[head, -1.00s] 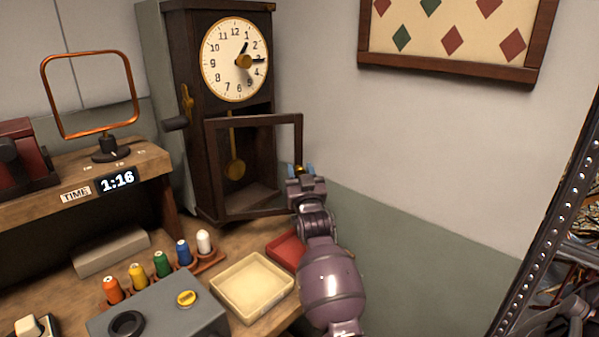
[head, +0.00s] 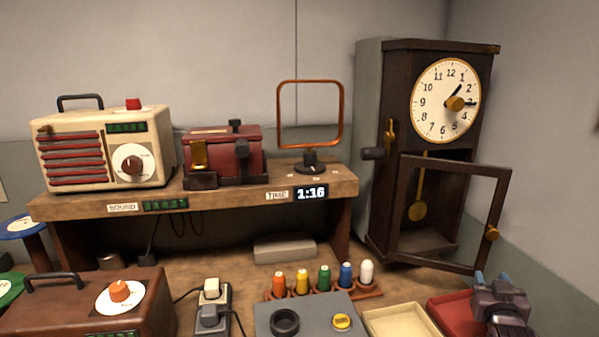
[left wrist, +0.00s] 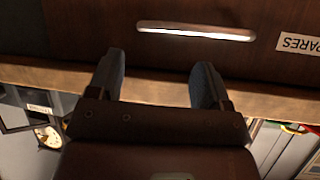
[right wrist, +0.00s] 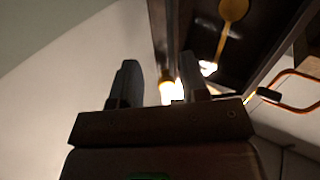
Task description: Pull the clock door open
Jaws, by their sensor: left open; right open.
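The dark wooden wall clock (head: 382,215) stands at the right in the head view. Its framed door (head: 455,165) is swung outward, with a brass knob (head: 491,233) on its free edge. The pendulum (head: 418,211) shows inside. My right gripper (head: 492,280) is below the knob and apart from it in the head view. Its fingers (right wrist: 160,85) are open and look empty in the right wrist view, with the door edge (right wrist: 165,35) just beyond. My left gripper (left wrist: 158,85) is open and empty, facing a dark drawer front (left wrist: 200,50) labelled SPARES.
A cream tray (head: 400,322) and a red tray (head: 452,312) lie below the clock. Several coloured spools (head: 324,278) stand left of them. A shelf (head: 85,207) holds a radio (head: 95,150), a red box and an orange frame (head: 310,82). The wall is close at the right.

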